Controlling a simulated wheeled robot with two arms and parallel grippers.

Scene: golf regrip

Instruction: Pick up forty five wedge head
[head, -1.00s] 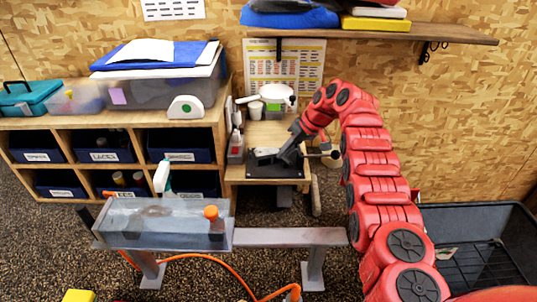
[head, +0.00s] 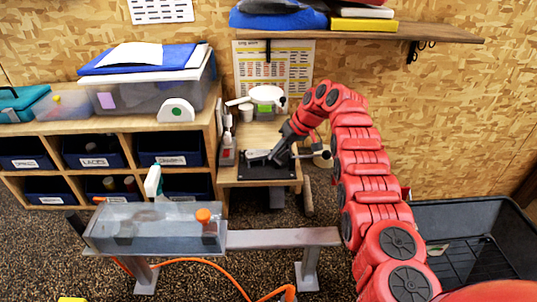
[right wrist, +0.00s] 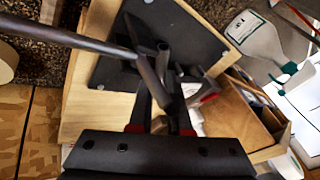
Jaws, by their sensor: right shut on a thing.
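My right gripper (head: 277,157) reaches down over the black pad (head: 285,172) on the small wooden bench. In the right wrist view, its fingers (right wrist: 160,112) are closed around a dark grey metal piece with a short tube-like neck (right wrist: 150,76), which appears to be the wedge head. A small light grey piece (head: 257,156) shows beside the fingertips in the head view. I cannot read any number, and the fingers hide much of the held piece. I cannot tell whether it touches the pad. My left gripper is not in view.
A long grey rod (right wrist: 70,38) crosses near the fingers. A clear trough (head: 160,226) is in front, a black crate (head: 470,215) at right, and a shelf (head: 440,36) above.

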